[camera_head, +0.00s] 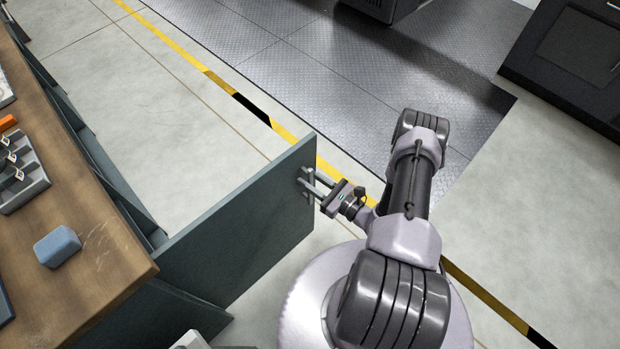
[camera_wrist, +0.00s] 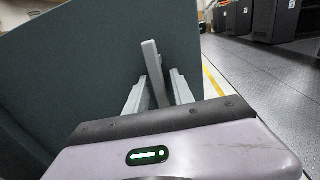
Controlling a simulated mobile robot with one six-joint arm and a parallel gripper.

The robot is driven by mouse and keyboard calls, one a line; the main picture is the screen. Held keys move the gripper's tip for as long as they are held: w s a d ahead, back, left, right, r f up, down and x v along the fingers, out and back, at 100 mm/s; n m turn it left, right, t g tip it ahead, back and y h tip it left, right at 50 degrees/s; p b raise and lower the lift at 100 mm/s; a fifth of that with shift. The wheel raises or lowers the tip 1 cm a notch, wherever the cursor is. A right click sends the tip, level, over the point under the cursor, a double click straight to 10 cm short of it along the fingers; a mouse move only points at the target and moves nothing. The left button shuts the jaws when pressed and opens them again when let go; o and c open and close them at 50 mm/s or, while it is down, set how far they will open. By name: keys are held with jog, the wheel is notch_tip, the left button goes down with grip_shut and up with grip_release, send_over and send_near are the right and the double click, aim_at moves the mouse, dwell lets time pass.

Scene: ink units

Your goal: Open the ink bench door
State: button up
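The ink bench door (camera_head: 245,235) is a dark grey-green panel standing swung out from the bench, at a wide angle to its front. It fills the left of the wrist view (camera_wrist: 70,70). Its light grey bar handle (camera_head: 309,186) is near the free edge; the handle stands upright in the wrist view (camera_wrist: 153,62). My gripper (camera_head: 315,183) is at the handle, with one finger on each side of it. The fingers (camera_wrist: 158,85) stand apart with narrow gaps beside the bar. Contact at the fingertips is hard to make out.
The wooden bench top (camera_head: 100,255) at left holds a blue block (camera_head: 57,246) and a grey rack (camera_head: 22,175). Clear concrete floor with a yellow-black stripe (camera_head: 225,88) lies beyond the door. A dark cabinet (camera_head: 570,55) stands at the upper right.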

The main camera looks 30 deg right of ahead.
jog(key=shift+o, duration=0.2)
jog(key=p+v, duration=0.2)
jog(key=v, duration=1.5)
jog(key=shift+s+p, duration=0.2)
jog(key=shift+p, duration=0.15)
